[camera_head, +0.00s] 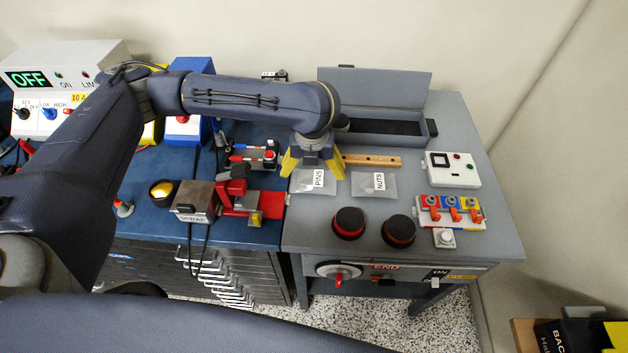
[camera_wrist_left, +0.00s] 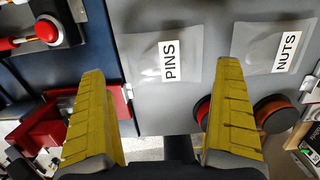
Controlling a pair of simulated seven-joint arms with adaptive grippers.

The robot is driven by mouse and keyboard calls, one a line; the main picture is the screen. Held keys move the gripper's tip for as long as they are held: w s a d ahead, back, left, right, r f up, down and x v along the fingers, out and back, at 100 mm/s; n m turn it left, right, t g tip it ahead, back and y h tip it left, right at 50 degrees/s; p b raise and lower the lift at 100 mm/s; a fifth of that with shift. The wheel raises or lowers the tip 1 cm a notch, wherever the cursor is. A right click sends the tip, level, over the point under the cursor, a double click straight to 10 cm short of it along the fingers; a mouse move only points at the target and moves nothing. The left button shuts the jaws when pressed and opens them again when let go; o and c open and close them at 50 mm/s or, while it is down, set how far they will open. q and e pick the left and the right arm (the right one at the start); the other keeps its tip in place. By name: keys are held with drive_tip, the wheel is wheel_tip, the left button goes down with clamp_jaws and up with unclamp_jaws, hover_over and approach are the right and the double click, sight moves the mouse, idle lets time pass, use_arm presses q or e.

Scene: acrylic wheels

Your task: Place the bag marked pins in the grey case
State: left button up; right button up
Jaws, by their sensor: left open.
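The bag marked pins (camera_head: 314,181) is a clear flat pouch with a white label, lying on the grey table. In the left wrist view the pins bag (camera_wrist_left: 158,60) lies ahead of and between the yellow fingers. My left gripper (camera_head: 314,163) is open and empty above the pins bag, partly covering it in the head view. It also shows in the left wrist view (camera_wrist_left: 162,110). The grey case (camera_head: 352,127) stands open at the back of the table, its lid raised and its inside dark. My arm hides the case's left end. My right gripper is not in view.
A bag marked nuts (camera_head: 374,184) lies right of the pins bag. A wooden strip (camera_head: 371,160) lies in front of the case. Two dark round knobs (camera_head: 349,222) (camera_head: 398,230) stand near the front edge. A white box (camera_head: 452,169) and coloured switches (camera_head: 449,211) are at the right.

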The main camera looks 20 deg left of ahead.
sight(314, 178)
use_arm(q)
drive_tip(key=shift+w+f, duration=0.25)
drive_tip(key=shift+f, duration=1.05)
drive_tip(key=shift+w+f, duration=0.2)
drive_tip(key=shift+f, duration=1.1)
drive_tip(key=c, duration=1.2)
drive_tip(key=shift+r, duration=0.2)
